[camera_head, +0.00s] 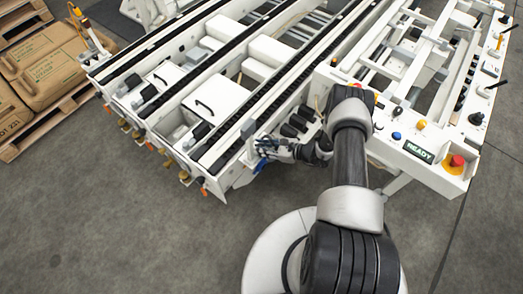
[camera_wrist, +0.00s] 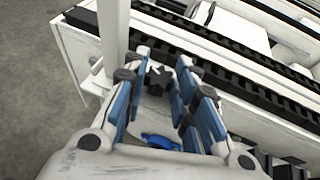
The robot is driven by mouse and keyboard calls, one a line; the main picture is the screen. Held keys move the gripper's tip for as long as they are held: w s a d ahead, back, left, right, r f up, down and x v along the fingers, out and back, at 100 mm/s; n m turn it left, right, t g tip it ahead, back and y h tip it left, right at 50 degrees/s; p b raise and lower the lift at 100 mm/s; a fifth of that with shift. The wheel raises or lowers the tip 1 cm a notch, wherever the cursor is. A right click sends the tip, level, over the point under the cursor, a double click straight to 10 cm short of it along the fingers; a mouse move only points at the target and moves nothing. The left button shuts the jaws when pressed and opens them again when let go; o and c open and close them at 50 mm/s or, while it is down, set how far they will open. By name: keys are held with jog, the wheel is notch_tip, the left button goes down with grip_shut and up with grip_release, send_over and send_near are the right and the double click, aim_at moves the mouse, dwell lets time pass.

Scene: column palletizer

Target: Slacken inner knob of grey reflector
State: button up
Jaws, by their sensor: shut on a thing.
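My gripper (camera_head: 268,148) is at the front end of the white conveyor frame, low beside its right rail. In the wrist view, my gripper (camera_wrist: 165,72) has its blue-padded fingers closed around a black lobed knob (camera_wrist: 158,80). The fingers hide part of the knob. I cannot clearly make out the grey reflector in either view. A second knob cannot be told apart either.
A white post (camera_wrist: 113,30) stands close by the fingers in the wrist view. A black chain rail (camera_wrist: 225,75) runs just beyond them. A control panel with a READY display (camera_head: 418,151) is to the right. A pallet of sacks (camera_head: 45,75) is at the left. The floor (camera_head: 130,230) in front is clear.

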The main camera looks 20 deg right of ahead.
dwell(0.3)
jog(key=o, duration=0.8)
jog(key=shift+r+p, duration=0.1)
jog(key=shift+p, duration=0.4)
jog(key=m+t+h+p, duration=0.1)
jog(key=p, duration=0.1)
jog(key=m+p, duration=0.1)
jog(key=shift+s+a+r+t+h+p, duration=0.2)
jog(key=shift+s+t+h+p, duration=0.05)
jog(key=shift+t+h+p, duration=0.15)
jog(key=p+v, duration=0.4)
jog(key=v, duration=1.3)
jog(key=shift+w+a+r+n+g+y+b, duration=0.35)
jog(key=shift+w+a+r+n+g, duration=0.5)
jog(key=shift+r+n, duration=2.1)
jog(key=shift+w+a+r+n+g+y+b, duration=0.3)
jog(key=shift+a+r+n+g, duration=0.95)
jog(key=shift+r, duration=3.6)
jog(key=shift+w+a+r+n+g+y+b, duration=0.15)
jog(key=shift+w+a+r+n+g+b, duration=0.95)
jog(key=shift+r, duration=2.8)
